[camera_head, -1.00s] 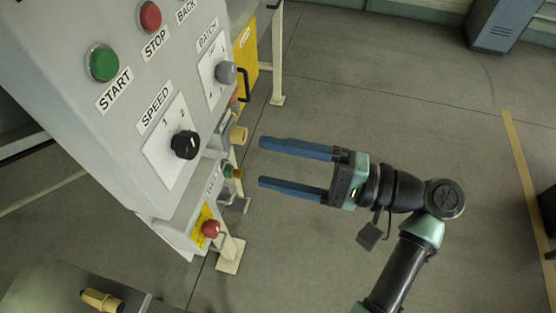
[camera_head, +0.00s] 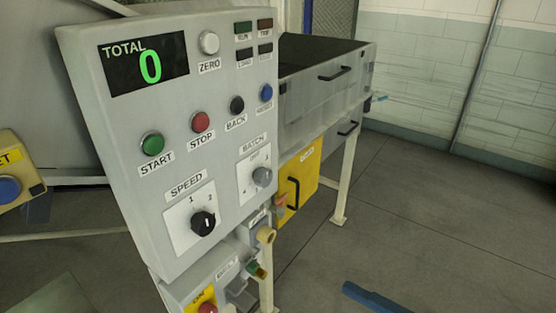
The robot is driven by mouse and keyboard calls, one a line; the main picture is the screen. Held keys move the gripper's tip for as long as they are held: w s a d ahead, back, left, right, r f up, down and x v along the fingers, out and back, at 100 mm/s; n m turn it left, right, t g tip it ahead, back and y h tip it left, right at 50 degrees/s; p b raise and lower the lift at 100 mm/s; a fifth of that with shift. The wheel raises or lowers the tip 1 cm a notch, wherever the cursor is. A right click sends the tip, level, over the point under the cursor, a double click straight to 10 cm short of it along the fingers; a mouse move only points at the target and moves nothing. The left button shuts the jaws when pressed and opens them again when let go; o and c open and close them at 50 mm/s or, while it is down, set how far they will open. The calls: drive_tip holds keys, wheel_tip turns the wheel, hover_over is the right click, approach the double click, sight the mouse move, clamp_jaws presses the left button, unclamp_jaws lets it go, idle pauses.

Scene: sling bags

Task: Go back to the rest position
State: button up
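My gripper (camera_head: 372,298) is almost wholly below the bottom edge of the head view. Only the end of one blue finger shows, low and right of centre, over the bare floor. It stands to the right of the control panel (camera_head: 235,165) and apart from it in the picture. No second finger lies against the visible one, and nothing is seen held. The rest of the gripper and the arm are out of view.
The panel has a START button (camera_head: 152,144), a SPEED knob (camera_head: 203,222) and a display reading 0. Lower fittings (camera_head: 257,270) jut out beneath it. Floor at right is clear.

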drive_tip(key=w+a+r+n+t+h, duration=0.1)
drive_tip(key=w+a+r+h, duration=0.15)
drive_tip(key=w, duration=0.25)
drive_tip(key=w+a+r+n+t+h, duration=0.1)
drive_tip(key=w+r+h, duration=0.2)
drive_tip(key=w, duration=0.2)
drive_tip(key=w+a+r+n+t+h, duration=0.1)
drive_tip(key=w+r+n+t+h, duration=0.15)
drive_tip(key=r, duration=0.45)
drive_tip(key=w+a+r+n+t+h, duration=0.1)
drive_tip(key=r+t+h, duration=0.15)
drive_tip(key=r, duration=0.55)
drive_tip(key=s+a+r+n+t+h, duration=0.1)
drive_tip(key=s+r+t, duration=0.2)
drive_tip(key=r, duration=0.4)
drive_tip(key=s+a+r+n+t+h, duration=0.1)
drive_tip(key=s+a+r+n+t, duration=0.1)
drive_tip(key=s+r, duration=0.3)
drive_tip(key=s+a+r+n+t+h+p, duration=0.1)
drive_tip(key=s+r+t, duration=0.3)
drive_tip(key=r, duration=0.6)
drive_tip(key=shift+s+a+t+h, duration=0.35)
drive_tip(key=shift+s+a, duration=0.25)
drive_tip(key=shift+a, duration=0.15)
